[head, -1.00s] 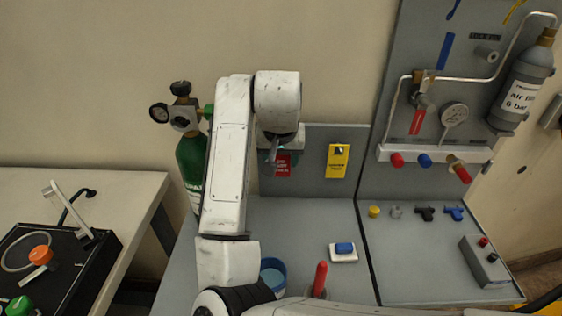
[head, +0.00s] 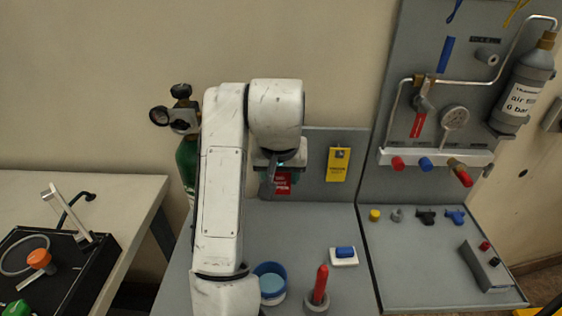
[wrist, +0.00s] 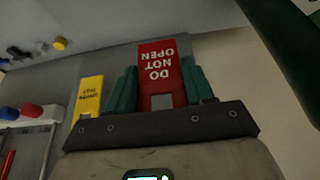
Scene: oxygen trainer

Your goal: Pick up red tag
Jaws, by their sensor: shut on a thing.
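The red tag (head: 283,184), with white lettering, shows below my wrist in the head view. In the wrist view the red tag (wrist: 157,58) reads "DO NOT OPEN" upside down and sits between the teal fingers. My gripper (wrist: 160,82) is shut on it, one finger on each side. In the head view my gripper (head: 280,172) is partly hidden by my wrist, in front of the low grey back panel.
A yellow tag (head: 338,164) hangs on the panel to the right. A blue cup (head: 270,282), a red-handled tool (head: 320,285) and a blue-topped white block (head: 344,256) stand on the bench. A green cylinder (head: 187,162) is at the left.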

